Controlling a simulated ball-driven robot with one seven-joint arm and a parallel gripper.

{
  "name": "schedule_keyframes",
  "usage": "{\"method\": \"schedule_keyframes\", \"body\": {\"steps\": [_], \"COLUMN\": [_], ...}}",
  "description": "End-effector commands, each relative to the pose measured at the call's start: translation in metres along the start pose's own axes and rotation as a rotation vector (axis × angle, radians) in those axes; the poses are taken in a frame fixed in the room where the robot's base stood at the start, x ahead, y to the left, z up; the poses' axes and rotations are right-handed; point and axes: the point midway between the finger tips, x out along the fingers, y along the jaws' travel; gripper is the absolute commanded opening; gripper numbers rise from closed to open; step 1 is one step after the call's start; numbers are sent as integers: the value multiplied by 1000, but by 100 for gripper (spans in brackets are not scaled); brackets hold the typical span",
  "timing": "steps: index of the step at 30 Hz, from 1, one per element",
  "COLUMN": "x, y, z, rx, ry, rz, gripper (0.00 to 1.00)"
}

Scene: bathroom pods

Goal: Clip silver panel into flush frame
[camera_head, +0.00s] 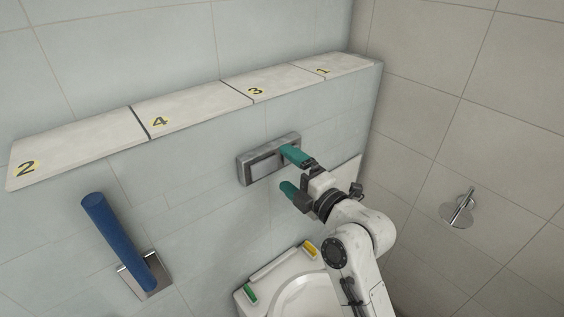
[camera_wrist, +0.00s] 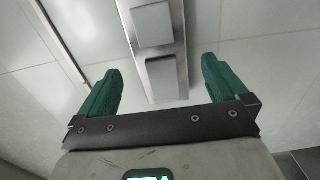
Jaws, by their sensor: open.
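A silver flush frame (camera_head: 242,170) is on the wall below the ledge in the head view. A silver panel (camera_head: 264,164) shows inside its outline; I cannot tell whether it sits flush. In the wrist view the silver plate (camera_wrist: 180,45) runs up the middle with two raised rectangular parts, and its lower end lies between my fingers. My gripper (camera_head: 293,172) is open, its teal fingers apart and nothing held between them. The upper finger overlaps the right end of the frame in the head view; contact cannot be told. Both fingers also show in the wrist view (camera_wrist: 163,85).
A ledge (camera_head: 190,110) with numbered tiles runs above the frame. A white toilet (camera_head: 300,292) stands below, with green and yellow pieces. A blue grab bar (camera_head: 120,240) is at the left. A chrome valve (camera_head: 460,208) is on the right wall.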

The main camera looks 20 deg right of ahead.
Motion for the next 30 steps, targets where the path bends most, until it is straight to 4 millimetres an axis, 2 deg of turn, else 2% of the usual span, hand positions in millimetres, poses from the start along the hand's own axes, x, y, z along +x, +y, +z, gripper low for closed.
{"method": "schedule_keyframes", "body": {"steps": [1, 6, 12, 17, 30], "x": [-12, -43, -67, -73, -73], "y": [-2, -1, 0, 1, 1], "z": [0, 0, 0, 0, 0], "rx": [2, 2, 0, 1, 0], "ry": [-2, -2, -1, 0, 0], "rz": [1, 0, 1, 0, 1], "gripper": [100, 100, 100, 100, 100]}}
